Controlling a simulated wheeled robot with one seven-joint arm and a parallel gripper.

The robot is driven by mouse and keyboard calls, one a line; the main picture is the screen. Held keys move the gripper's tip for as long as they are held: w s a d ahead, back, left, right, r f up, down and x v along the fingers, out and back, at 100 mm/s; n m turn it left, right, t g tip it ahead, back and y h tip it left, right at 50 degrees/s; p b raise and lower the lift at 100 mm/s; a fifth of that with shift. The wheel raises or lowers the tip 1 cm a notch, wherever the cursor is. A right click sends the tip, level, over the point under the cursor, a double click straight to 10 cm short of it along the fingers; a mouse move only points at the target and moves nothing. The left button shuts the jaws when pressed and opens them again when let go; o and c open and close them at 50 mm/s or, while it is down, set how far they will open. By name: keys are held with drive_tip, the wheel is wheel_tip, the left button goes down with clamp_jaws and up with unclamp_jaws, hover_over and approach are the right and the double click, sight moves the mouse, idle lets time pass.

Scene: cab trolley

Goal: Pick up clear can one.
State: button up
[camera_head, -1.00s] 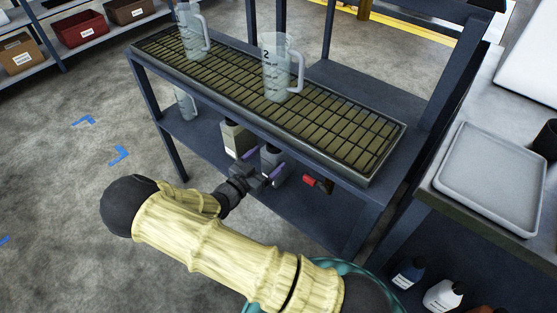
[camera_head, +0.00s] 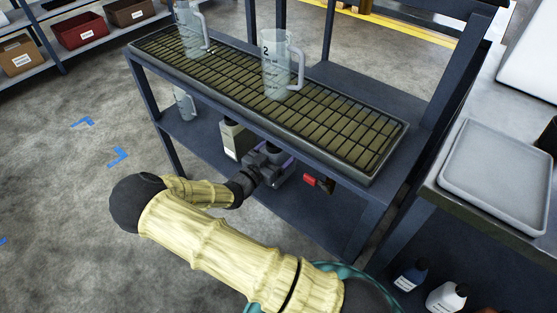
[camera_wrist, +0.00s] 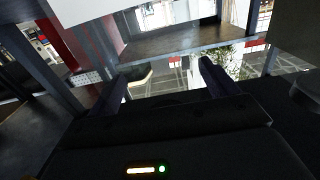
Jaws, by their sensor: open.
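My gripper (camera_head: 280,172) reaches in under the top tray, over the lower shelf, with its jaws open. In the wrist view my two dark fingers (camera_wrist: 163,82) stand apart, with a clear, reflective surface (camera_wrist: 180,85) showing between and beyond them. In the head view a grey-white container at the gripper is mostly hidden by the gripper and the tray edge, so I cannot tell whether it is clear can one. No label "one" is readable.
On the grated top tray (camera_head: 385,150) stand a clear jug marked 2 (camera_head: 275,72) and another clear jug (camera_head: 188,32). A further clear jug (camera_head: 184,103) stands on the lower shelf (camera_head: 330,215). A red item (camera_head: 311,181) is right of my gripper. The tray edge hangs close above.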

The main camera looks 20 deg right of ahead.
drive_tip(key=c, duration=1.5)
drive_tip(key=shift+o, duration=0.2)
wheel_tip(320, 180, up, 10)
drive_tip(key=p, duration=0.3)
